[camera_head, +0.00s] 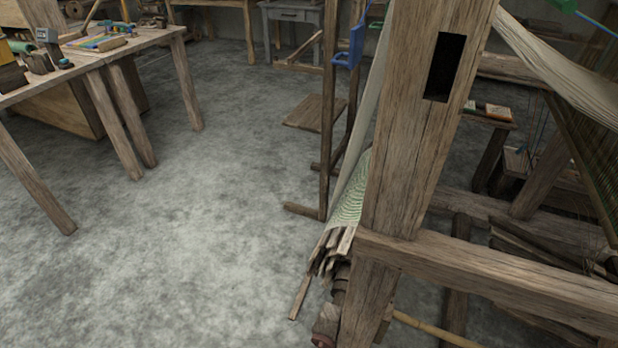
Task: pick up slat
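Several thin wooden slats (333,250) stick out in a bundle at the lower left side of the loom's thick upright post (413,120). One slat (300,298) hangs lower than the others and slants down to the left, its free end near or over the floor; I cannot tell whether it touches. A pale cloth with a green pattern (350,195) lies against the bundle and hides the slats' upper parts. The post hides what lies behind it. Neither of my grippers is in view.
A wooden table (150,42) with tools stands at the upper left. A horizontal loom beam (490,275) crosses the lower right. A thin dark stand (327,110) rises behind the cloth, with a blue item (350,47) near its top. The grey floor (190,240) at left is clear.

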